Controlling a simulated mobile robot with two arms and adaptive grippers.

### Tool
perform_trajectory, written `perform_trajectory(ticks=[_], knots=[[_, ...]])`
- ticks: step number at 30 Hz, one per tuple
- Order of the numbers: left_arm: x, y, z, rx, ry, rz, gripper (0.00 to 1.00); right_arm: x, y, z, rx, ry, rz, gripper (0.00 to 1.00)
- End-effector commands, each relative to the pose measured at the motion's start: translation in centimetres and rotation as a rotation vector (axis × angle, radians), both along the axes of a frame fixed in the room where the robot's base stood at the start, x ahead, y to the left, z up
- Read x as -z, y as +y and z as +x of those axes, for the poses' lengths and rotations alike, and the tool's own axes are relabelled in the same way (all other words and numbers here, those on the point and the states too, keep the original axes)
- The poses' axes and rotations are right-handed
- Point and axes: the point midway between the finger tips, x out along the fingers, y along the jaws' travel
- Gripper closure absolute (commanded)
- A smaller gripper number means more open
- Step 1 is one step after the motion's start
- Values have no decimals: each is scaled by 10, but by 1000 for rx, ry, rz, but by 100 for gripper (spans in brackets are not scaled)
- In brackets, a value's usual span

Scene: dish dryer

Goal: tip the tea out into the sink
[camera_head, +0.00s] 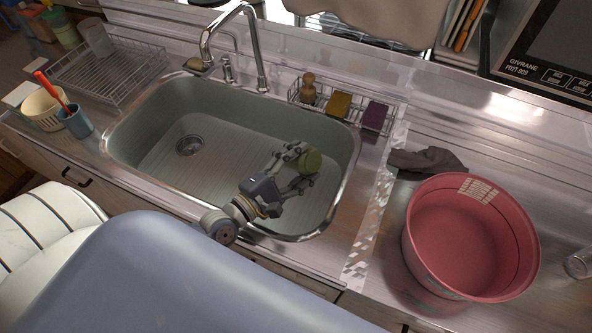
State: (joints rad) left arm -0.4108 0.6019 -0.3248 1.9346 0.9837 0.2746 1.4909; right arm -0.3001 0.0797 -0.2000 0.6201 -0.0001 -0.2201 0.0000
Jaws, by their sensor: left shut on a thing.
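My left gripper (292,170) reaches over the right part of the sink (225,160), low over the basin. It is shut on a small green cup (309,162). The cup looks tilted onto its side, with a round green face showing. I cannot make out its opening or any tea in it. No tea shows on the sink floor. My right gripper is not in view.
A chrome faucet (263,62) stands behind the sink. A wire rack with sponges (338,104) lines its back right edge. A red tub (470,240) stands on the right counter. A dish rack (105,72) and a blue cup (76,122) are left.

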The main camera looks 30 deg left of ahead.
Motion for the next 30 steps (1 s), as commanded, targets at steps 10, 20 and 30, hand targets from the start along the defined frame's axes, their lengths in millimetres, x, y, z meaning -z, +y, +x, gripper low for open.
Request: perform_trajectory(ticks=[10, 20, 30], knots=[[-1, 2, 1, 0, 7, -38, 72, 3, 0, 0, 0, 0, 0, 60], [-2, 4, 1, 0, 18, -72, 72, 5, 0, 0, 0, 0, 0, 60], [-2, 6, 2, 0, 26, -108, 72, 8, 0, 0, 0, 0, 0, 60]])
